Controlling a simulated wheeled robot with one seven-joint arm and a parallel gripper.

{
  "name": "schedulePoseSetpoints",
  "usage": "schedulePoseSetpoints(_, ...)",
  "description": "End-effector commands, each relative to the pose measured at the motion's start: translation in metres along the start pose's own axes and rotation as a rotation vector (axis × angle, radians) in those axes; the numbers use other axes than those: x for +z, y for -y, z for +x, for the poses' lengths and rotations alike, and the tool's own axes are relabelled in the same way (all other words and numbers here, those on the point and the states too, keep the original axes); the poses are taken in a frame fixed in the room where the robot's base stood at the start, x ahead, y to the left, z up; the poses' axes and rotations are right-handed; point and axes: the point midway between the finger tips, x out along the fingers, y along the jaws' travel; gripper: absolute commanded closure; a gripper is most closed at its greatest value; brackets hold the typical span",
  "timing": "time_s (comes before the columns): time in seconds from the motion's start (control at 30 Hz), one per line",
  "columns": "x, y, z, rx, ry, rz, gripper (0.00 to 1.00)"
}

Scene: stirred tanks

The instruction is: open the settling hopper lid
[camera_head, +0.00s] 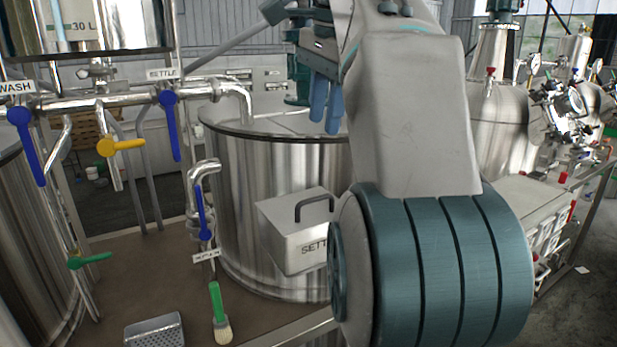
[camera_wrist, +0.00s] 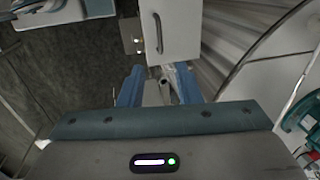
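The settling hopper (camera_head: 290,240) is a pale grey box on the front of the steel tank, its label partly hidden by my arm and reading "SETT". Its lid (camera_head: 285,212) looks shut and carries a dark bent handle (camera_head: 314,206). In the wrist view the hopper's pale face (camera_wrist: 182,35) shows at the top, with the handle (camera_wrist: 157,32) at its left side. My gripper (camera_head: 326,103) is open and empty, with blue fingers pointing down, above and apart from the hopper in the head view. In the wrist view the gripper (camera_wrist: 160,88) has its fingers apart just below the hopper.
The steel tank (camera_head: 240,185) stands behind the hopper. Pipes with blue valve handles (camera_head: 171,125) and a yellow valve handle (camera_head: 120,146) are at left. A green-handled brush (camera_head: 219,312) and a grey perforated box (camera_head: 154,332) lie in front. Steel vessels (camera_head: 497,125) stand at right.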

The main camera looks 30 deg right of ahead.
Motion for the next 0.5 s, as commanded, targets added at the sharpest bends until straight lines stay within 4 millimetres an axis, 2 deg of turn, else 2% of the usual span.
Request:
schedulePoseSetpoints(0.17,0.001,-0.001,0.016,0.001,0.0,0.002,0.69)
schedulePoseSetpoints(0.5,0.002,-0.001,0.069,0.003,0.002,-0.002,0.69)
